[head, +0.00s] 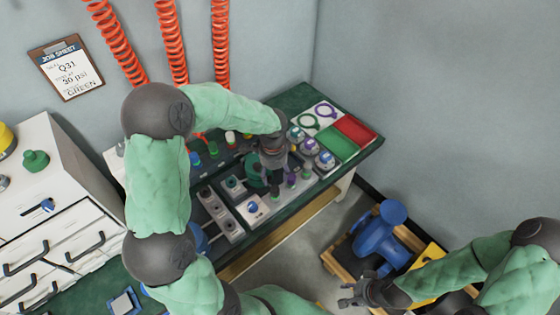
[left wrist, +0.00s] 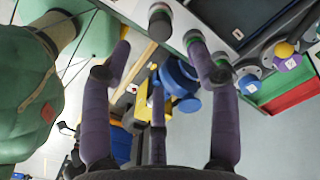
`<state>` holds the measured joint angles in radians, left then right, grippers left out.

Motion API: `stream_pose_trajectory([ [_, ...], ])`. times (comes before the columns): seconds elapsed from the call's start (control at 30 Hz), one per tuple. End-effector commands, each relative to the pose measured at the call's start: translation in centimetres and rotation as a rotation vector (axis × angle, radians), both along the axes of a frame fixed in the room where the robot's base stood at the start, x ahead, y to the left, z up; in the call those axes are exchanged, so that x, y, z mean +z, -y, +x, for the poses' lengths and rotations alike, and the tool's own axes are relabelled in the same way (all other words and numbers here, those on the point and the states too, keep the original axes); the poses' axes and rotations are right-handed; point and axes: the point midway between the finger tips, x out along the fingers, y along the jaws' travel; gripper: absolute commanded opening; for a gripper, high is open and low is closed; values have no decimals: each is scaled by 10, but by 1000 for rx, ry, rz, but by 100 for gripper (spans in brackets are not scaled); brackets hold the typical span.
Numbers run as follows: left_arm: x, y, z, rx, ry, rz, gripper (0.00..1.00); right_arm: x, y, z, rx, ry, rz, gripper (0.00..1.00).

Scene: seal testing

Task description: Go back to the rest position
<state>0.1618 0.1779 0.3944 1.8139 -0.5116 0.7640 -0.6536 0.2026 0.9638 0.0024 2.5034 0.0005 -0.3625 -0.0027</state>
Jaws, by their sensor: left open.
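My left gripper (head: 272,160) is over the test bench (head: 295,98), among its knobs and fittings. The arm hides part of the bench behind it. In the left wrist view its fingers (left wrist: 158,50) are spread apart, with nothing held between them. The fingertips show close to the bench edge and its round fittings. My right gripper (head: 365,290) is at the lower right of the head view, away from the bench and beside a blue valve body (head: 380,240). It is small and dark there, and its jaw state is unclear.
The bench has a green tray (head: 336,141) and a red tray (head: 355,128) at its far right. Orange coiled hoses (head: 220,50) hang above it. A white drawer cabinet (head: 60,215) stands at the left. The blue valve body is in a wooden crate on the floor.

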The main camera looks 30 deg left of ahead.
Motion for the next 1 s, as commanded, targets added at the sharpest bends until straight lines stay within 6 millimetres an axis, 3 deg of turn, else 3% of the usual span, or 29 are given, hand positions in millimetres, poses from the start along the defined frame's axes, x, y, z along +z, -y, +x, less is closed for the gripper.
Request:
stream_pose_trajectory([
  [0.23, -2, 1, 0, 2, -1, -3, 61, 0, 0, 0, 0, 0, 0, 40],
  [0.33, -15, 12, -3, 23, -6, -29, 61, 1, 0, 0, 0, 0, 0, 40],
  [0.47, -52, 45, -15, 113, -20, -112, 61, 2, 0, 0, 0, 0, 0, 40],
  [0.7, -129, 119, -60, 425, -69, -280, 61, 6, 0, 0, 0, 0, 0, 40],
  [0.9, -175, 161, -111, 726, -124, -342, 61, 9, 0, 0, 0, 0, 0, 40],
  [1.0, -190, 172, -135, 862, -143, -346, 61, 10, 0, 0, 0, 0, 0, 40],
])
